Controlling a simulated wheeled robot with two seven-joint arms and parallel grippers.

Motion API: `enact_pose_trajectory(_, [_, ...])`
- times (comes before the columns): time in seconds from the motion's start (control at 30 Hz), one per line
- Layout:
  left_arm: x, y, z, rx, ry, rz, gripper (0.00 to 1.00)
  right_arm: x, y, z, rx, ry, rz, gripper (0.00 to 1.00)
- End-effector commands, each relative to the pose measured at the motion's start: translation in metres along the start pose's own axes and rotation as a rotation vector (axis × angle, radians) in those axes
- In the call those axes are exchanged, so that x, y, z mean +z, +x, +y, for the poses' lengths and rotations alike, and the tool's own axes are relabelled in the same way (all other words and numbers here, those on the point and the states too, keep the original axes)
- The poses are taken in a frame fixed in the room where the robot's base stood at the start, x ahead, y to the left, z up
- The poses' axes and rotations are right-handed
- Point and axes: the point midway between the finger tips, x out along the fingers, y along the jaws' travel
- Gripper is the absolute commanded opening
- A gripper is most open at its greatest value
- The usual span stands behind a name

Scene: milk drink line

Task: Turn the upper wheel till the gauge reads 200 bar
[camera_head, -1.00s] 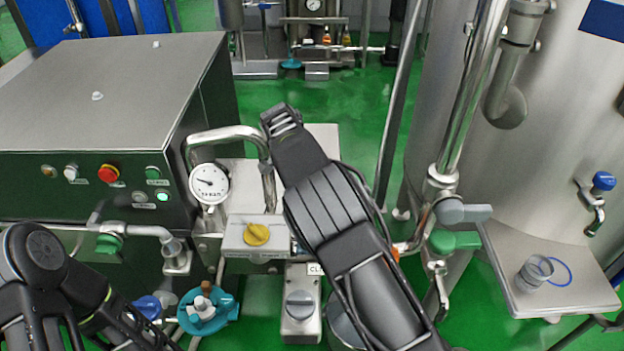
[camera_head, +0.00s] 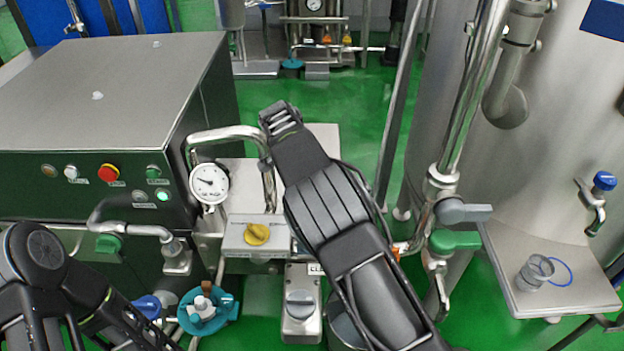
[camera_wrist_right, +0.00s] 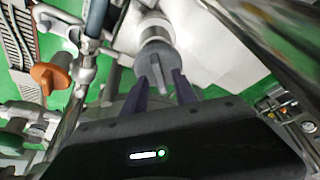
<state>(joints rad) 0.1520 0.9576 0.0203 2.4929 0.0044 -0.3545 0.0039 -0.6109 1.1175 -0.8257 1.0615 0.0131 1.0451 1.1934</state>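The pressure gauge (camera_head: 209,183) is a white dial on the pipework left of centre in the head view. Its needle points left and slightly up; the figures are too small to read. My right arm crosses the middle of the head view and hides its own gripper. In the right wrist view my right gripper (camera_wrist_right: 160,80) has its two dark fingers on either side of a grey wheel (camera_wrist_right: 155,62) with a raised bar. The fingertips appear to touch the wheel's rim. My left arm is at the lower left of the head view; its gripper is out of view.
A steel cabinet (camera_head: 110,100) with buttons stands at the left. A box with a yellow knob (camera_head: 256,234) is below the gauge. A teal valve (camera_head: 203,311) sits lower down. A tank and a small shelf (camera_head: 545,303) with a clear cup (camera_head: 535,271) are at the right.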

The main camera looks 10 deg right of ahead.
Motion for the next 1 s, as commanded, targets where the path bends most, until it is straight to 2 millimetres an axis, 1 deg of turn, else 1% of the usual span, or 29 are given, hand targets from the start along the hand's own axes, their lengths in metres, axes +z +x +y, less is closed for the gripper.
enact_pose_trajectory(0.13, [-0.001, 0.005, -0.002, 0.001, 0.001, 0.001, 0.34, 0.000, -0.017, -0.001, -0.004, 0.000, 0.001, 0.34])
enact_pose_trajectory(0.3, [-0.001, 0.010, -0.003, 0.003, 0.002, 0.003, 0.34, 0.000, -0.046, -0.001, -0.005, 0.001, 0.001, 0.34])
enact_pose_trajectory(0.4, [-0.001, 0.011, -0.003, 0.004, 0.003, 0.003, 0.34, 0.001, -0.061, -0.001, -0.003, -0.001, 0.001, 0.34])
enact_pose_trajectory(0.5, [-0.002, 0.012, -0.003, 0.004, 0.003, 0.004, 0.34, 0.000, -0.070, -0.001, -0.002, 0.000, 0.001, 0.34])
enact_pose_trajectory(0.6, [-0.002, 0.012, -0.003, 0.005, 0.003, 0.004, 0.34, 0.000, -0.073, 0.000, -0.002, 0.000, 0.001, 0.34])
enact_pose_trajectory(1.0, [-0.002, 0.011, -0.003, 0.004, 0.003, 0.004, 0.34, 0.000, -0.073, 0.000, -0.001, 0.000, 0.001, 0.34])
